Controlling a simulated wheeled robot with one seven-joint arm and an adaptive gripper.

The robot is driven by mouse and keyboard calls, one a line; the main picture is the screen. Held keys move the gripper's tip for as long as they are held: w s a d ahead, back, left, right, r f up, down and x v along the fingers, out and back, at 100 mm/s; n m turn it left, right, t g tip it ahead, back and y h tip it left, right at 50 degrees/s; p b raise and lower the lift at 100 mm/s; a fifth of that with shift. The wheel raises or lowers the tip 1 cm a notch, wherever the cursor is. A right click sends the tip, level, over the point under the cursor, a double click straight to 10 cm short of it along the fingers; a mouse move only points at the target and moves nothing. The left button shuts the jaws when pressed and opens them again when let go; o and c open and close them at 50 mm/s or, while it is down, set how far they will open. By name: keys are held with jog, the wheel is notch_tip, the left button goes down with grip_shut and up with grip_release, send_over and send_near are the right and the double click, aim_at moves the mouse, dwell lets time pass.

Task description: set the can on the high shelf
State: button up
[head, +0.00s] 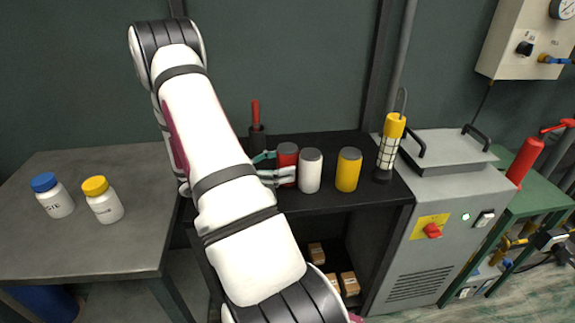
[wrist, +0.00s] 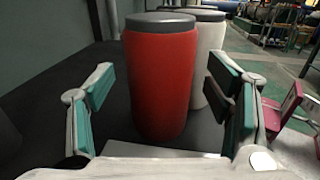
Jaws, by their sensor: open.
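A red can (head: 287,158) with a dark grey lid stands upright on the black shelf top (head: 345,201), at the left end of a row of cans. In the wrist view the red can (wrist: 160,85) stands between the two teal-padded fingers of my gripper (wrist: 172,112). The gripper is open, with a gap showing on each side of the can. In the head view my gripper (head: 275,168) reaches the can from the left, and my arm hides part of the shelf top. A white can (head: 310,171) and a yellow can (head: 348,170) stand to its right.
A caged yellow lamp (head: 391,140) stands right of the cans, and a red-handled tool (head: 256,128) behind them. A grey machine (head: 433,225) adjoins on the right. Two white bottles stand on the grey table (head: 100,247) at left. Small boxes (head: 348,283) lie on the lower shelf.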

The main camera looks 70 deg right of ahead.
jog(key=c, duration=1.7)
